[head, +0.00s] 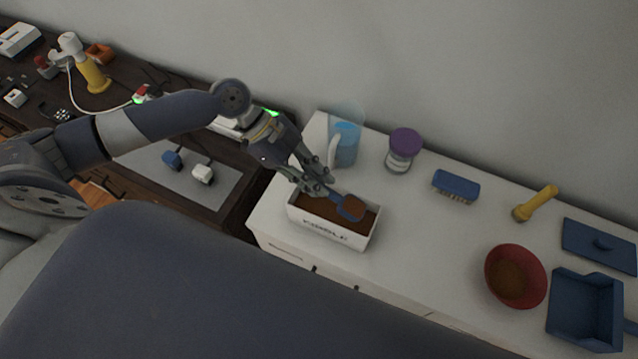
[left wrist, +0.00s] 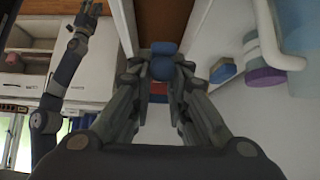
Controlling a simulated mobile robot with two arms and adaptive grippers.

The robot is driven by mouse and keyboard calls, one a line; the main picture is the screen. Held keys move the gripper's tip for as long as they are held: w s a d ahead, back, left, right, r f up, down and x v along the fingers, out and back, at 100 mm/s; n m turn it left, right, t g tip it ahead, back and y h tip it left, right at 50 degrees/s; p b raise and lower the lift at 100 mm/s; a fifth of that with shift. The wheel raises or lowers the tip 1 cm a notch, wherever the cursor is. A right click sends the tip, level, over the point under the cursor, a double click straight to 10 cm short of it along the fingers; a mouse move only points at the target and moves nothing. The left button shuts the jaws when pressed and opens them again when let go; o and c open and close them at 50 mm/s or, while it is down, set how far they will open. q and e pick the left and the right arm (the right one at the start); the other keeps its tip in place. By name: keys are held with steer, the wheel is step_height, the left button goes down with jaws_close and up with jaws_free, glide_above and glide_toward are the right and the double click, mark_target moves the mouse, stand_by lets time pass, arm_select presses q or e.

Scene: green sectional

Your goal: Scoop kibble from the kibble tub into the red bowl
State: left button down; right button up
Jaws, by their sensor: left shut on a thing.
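The white kibble tub (head: 328,230) stands on the white counter, with brown kibble inside. My left gripper (head: 326,190) is shut on the handle of a blue scoop (head: 341,204), above the tub. The scoop's head holds brown kibble and lies over the right part of the tub's opening; I cannot tell whether it touches the kibble below. In the left wrist view the scoop (left wrist: 163,68) shows between the fingers. The red bowl (head: 516,275) stands farther right on the counter, with brown kibble in its bottom. My right gripper (left wrist: 88,14) is small in the left wrist view; its jaws are unclear.
A blue-filled pitcher (head: 345,145) and a purple-lidded jar (head: 403,150) stand behind the tub. A blue brush (head: 457,186) and a yellow-handled tool (head: 536,203) lie toward the bowl.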

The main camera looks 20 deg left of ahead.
arm_select(q)
steer(key=shift+a+r+h+b, duration=0.1)
steer(key=shift+a+h+b, duration=0.6)
steer(key=shift+b, duration=0.75)
steer(key=shift+a+h+b, duration=0.35)
steer(key=shift+h+b, duration=0.55)
steer(key=shift+b, duration=0.5)
steer(key=shift+a+r+h+b, duration=0.3)
steer(key=shift+a+r+h, duration=0.05)
steer(key=shift+r, duration=0.25)
steer(key=shift+a+r+h+b, duration=0.3)
steer(key=shift+a+r+h, duration=0.05)
steer(key=shift+r, duration=0.25)
